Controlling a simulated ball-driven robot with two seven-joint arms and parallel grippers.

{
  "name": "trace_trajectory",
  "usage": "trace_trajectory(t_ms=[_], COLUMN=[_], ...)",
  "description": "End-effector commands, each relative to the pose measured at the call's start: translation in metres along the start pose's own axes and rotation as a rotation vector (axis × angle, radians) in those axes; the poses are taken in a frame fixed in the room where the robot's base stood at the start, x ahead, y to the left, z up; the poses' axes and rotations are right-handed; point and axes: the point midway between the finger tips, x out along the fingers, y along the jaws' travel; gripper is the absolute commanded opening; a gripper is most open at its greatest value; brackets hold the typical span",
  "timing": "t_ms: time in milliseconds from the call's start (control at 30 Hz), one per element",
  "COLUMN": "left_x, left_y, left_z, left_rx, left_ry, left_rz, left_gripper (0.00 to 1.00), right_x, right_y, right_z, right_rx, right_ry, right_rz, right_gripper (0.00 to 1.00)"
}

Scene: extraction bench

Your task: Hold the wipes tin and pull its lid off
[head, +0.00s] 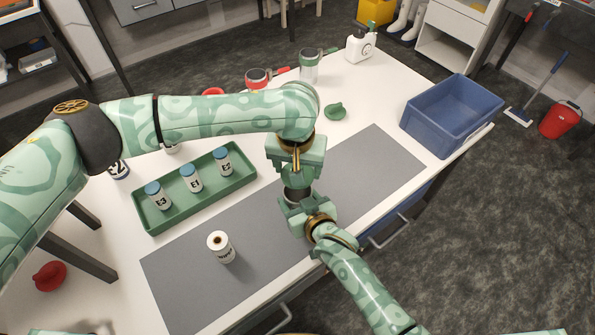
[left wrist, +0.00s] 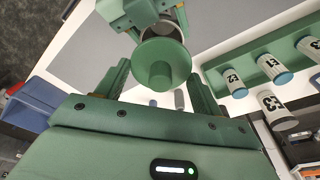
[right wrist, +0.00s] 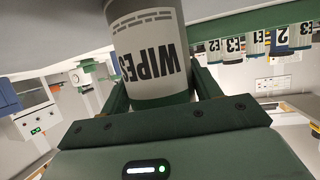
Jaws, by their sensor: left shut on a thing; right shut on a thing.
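The wipes tin (right wrist: 158,50) fills the middle of the right wrist view, white with a dark WIPES label. My right gripper (head: 305,211) is shut on its body, and a finger shows on each side of it in the right wrist view. The green lid (left wrist: 162,64) has a round knob and sits between the fingers of my left gripper (head: 297,158), which is shut on it. In the head view the lid is directly above the dark upper part of the tin.
A green tray (head: 239,183) with three labelled vials stands left of the grey mat (head: 190,285). A white labelled container (head: 221,248) stands on the mat. A loose green lid (head: 335,111) and a blue bin (head: 448,128) are further right. The mat's right part is clear.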

Motion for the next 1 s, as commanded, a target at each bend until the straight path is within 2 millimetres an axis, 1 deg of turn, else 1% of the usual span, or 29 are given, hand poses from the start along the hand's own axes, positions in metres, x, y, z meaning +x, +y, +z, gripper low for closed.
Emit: trace_trajectory(t_ms=[100, 133, 167, 200, 467, 567, 667, 800, 900, 1000], left_x=[0.001, 0.001, 0.001, 0.001, 0.001, -0.003, -0.013, -0.029, -0.037, -0.043], left_y=[0.000, 0.000, 0.000, 0.000, 0.000, 0.000, 0.000, 0.000, 0.000, 0.000], left_z=[0.000, 0.000, 0.000, 0.000, 0.000, -0.001, -0.002, -0.004, -0.005, -0.006], left_rx=[0.000, 0.000, 0.000, 0.000, 0.000, 0.000, 0.000, 0.000, 0.000, 0.000], left_ry=[0.000, 0.000, 0.000, 0.000, 0.000, 0.002, 0.006, 0.012, 0.015, 0.017], left_rz=[0.000, 0.000, 0.000, 0.000, 0.000, 0.000, -0.001, -0.002, -0.003, -0.003], left_gripper=[0.40, 0.40, 0.40, 0.40, 0.40, 0.40, 0.40, 0.40, 0.40, 0.40], right_x=[0.000, 0.000, 0.000, 0.000, 0.000, -0.006, -0.022, -0.055, -0.079, -0.098], right_y=[0.000, 0.000, 0.000, 0.000, 0.000, 0.000, 0.000, 0.000, 0.000, 0.000], right_z=[0.001, 0.001, 0.001, 0.001, 0.000, 0.000, -0.002, -0.003, -0.002, -0.001], right_rx=[0.000, 0.000, 0.000, 0.000, 0.000, 0.000, 0.000, -0.002, -0.001, 0.000], right_ry=[-0.001, -0.001, -0.001, -0.001, 0.000, -0.001, -0.001, -0.002, -0.002, -0.002], right_rz=[0.000, 0.000, 0.000, 0.000, 0.000, 0.000, 0.001, 0.001, 0.000, 0.000], right_gripper=[0.22, 0.68, 0.77, 0.88, 0.88, 0.88, 0.88, 0.88, 0.88, 0.88])
